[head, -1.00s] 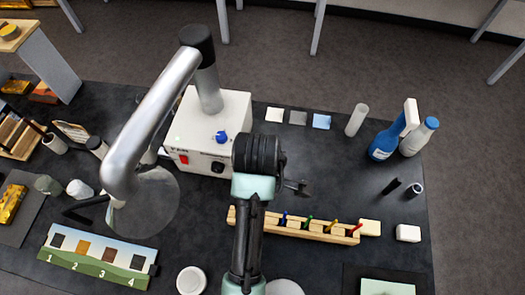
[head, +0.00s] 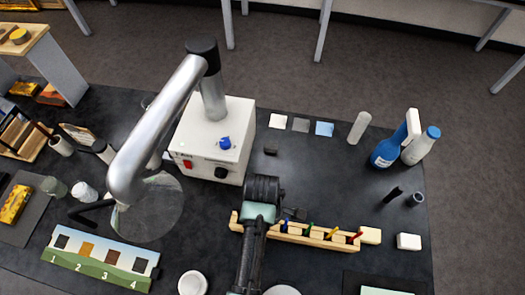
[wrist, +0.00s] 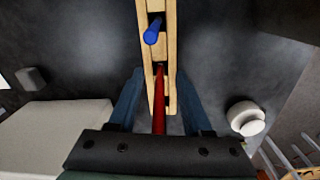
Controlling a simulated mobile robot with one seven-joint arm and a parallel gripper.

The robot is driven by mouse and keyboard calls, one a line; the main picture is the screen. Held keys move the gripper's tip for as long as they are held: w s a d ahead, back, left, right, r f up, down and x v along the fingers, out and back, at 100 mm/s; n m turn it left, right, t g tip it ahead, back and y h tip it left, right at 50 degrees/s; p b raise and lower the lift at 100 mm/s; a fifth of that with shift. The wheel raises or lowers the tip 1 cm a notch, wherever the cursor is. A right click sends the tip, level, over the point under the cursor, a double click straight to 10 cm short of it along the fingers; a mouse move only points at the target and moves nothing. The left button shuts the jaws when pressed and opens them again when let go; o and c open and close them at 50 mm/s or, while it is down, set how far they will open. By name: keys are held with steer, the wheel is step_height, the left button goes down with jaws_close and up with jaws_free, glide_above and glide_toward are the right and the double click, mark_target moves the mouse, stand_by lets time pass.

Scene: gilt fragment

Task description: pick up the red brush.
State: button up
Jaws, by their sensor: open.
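In the wrist view, a red brush (wrist: 160,98) stands in a slot of a pale wooden rack (wrist: 171,30), its handle rising toward the camera. My open gripper (wrist: 158,95) has one finger on each side of the rack, with the red brush between them; I cannot tell whether they touch. A blue brush (wrist: 153,34) stands in the slot beyond. In the head view, my gripper (head: 291,213) is over the left part of the rack (head: 320,241), and my arm hides that end. A red handle (head: 355,237) also shows at the rack's right end.
The white base (head: 213,135) of the metal arm stands close behind my gripper. A small dark block (head: 270,151) lies near it. A blue bottle (head: 387,152) and a white bottle (head: 421,146) stand back right. The table (head: 330,175) behind the rack is mostly clear.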

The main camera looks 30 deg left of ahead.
jaws_close()
stand_by(0.5)
